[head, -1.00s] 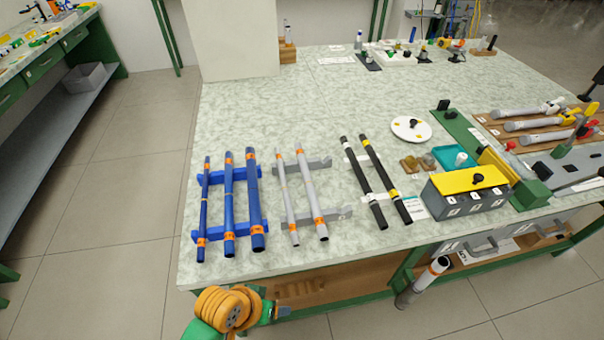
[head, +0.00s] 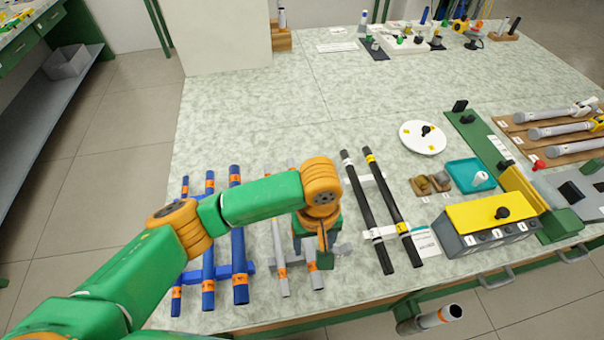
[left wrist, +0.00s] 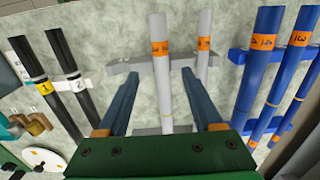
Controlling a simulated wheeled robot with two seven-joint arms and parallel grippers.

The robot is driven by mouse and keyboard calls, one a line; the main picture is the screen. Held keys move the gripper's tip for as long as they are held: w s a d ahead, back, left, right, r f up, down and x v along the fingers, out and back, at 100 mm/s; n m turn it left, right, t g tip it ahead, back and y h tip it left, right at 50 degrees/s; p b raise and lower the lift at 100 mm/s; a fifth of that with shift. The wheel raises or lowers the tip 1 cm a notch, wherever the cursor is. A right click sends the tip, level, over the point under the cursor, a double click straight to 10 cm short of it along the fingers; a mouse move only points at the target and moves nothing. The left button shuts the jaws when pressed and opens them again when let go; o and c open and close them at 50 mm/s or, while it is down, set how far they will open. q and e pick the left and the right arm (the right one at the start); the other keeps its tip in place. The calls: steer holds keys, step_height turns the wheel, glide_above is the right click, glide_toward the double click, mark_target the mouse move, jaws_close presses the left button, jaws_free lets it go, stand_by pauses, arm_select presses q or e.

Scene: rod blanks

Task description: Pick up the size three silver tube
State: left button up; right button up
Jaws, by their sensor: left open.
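Two silver tubes with orange bands lie side by side on a grey rack. The thinner silver tube (head: 279,262) is on the left in the head view and also shows in the left wrist view (left wrist: 203,52). The thicker silver tube (head: 313,277) is partly hidden by my arm; in the left wrist view (left wrist: 163,80) it runs between my fingers. Its band number is not clearly readable. My left gripper (head: 323,260) is open above the thicker tube; its fingers (left wrist: 160,75) are on either side of it, and contact cannot be told. My right gripper is not in view.
Several blue tubes (head: 239,262) lie on a blue rack to the left. Two black tubes (head: 370,215) lie to the right. A grey box with a yellow lid (head: 490,213) stands farther right.

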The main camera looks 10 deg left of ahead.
mark_target(314, 263)
arm_select(q)
steer(key=s+f, duration=0.2)
steer(key=f, duration=0.1)
steer(key=shift+s+f, duration=0.25)
steer(key=shift+s, duration=0.05)
step_height(314, 263, down, 2)
steer(key=shift+w+d+f, duration=0.1)
steer(key=shift+w+d, duration=0.05)
steer(key=shift+w+f, duration=0.2)
steer(key=shift+w, duration=0.2)
steer(key=shift+s+r, duration=0.1)
steer(key=shift+s, duration=0.15)
steer(key=c, duration=1.1)
steer(key=shift+o, duration=0.2)
steer(key=shift+w, duration=0.1)
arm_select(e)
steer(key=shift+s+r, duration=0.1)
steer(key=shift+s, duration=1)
arm_select(q)
steer(key=shift+r, duration=0.1)
